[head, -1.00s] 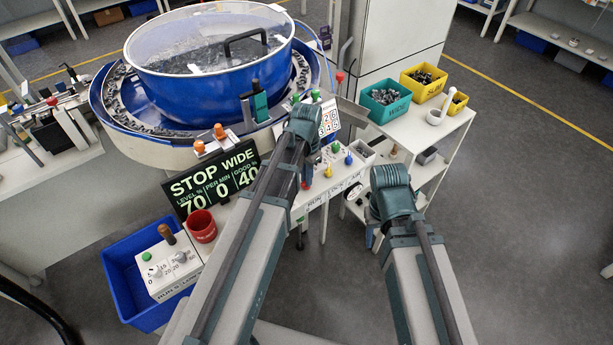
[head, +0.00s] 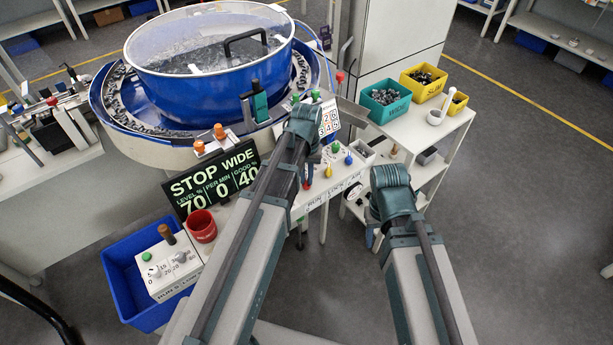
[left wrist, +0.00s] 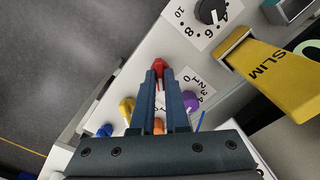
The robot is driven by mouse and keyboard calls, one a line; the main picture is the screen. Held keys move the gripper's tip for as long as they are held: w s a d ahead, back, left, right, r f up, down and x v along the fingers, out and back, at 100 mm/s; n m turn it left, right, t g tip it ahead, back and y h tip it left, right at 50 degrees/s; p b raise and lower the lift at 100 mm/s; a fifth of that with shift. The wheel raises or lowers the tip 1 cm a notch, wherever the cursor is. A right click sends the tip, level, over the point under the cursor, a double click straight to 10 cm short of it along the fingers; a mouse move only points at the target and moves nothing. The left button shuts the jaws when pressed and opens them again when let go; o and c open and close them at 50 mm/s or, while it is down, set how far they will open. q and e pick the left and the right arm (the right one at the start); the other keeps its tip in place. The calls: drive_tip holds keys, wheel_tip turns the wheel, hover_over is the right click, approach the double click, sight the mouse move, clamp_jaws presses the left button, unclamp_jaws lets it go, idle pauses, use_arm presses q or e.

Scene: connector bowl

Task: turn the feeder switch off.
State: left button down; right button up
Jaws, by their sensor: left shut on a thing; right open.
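A control panel (head: 335,172) stands in front of the blue bowl, with RUN, LOCK and AIR labels on its front edge. A red handle (head: 307,183) shows near RUN; I cannot read which control is the feeder switch. In the left wrist view my left gripper (left wrist: 159,75) is shut on the red handle (left wrist: 158,64). In the head view its fingers are mostly hidden behind my left arm. My right gripper (head: 375,238) is mostly hidden beside my right wrist, away from the panel. The display (head: 218,180) reads STOP WIDE, with 70, 0 and 40.
Yellow (left wrist: 127,106), blue (left wrist: 104,130) and purple (left wrist: 190,100) controls sit close to my left fingers. A black dial (left wrist: 209,10) and a yellow SLIM piece (left wrist: 270,70) are beyond. Bins (head: 385,102) stand on the right shelf. Open floor lies right of my arms.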

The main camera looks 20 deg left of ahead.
idle(0.5)
use_arm(q)
drive_tip(key=c, duration=0.9)
unclamp_jaws()
wheel_tip(320, 180, up, 14)
drive_tip(key=p, duration=1.3)
drive_tip(key=shift+f+p, duration=0.1)
drive_tip(key=shift+p, duration=0.3)
drive_tip(key=s+d+f+m+b, duration=0.1)
drive_tip(key=s+d, duration=0.2)
drive_tip(key=s, duration=0.2)
drive_tip(key=s+d+f+m+b, duration=0.2)
drive_tip(key=s+d, duration=0.2)
drive_tip(key=s, duration=0.1)
drive_tip(key=s+d+f+m+y+b, duration=0.1)
drive_tip(key=s+d+f+m+b, duration=0.1)
drive_tip(key=s+d, duration=0.2)
drive_tip(key=shift+s+f, duration=0.1)
drive_tip(key=shift+s, duration=0.3)
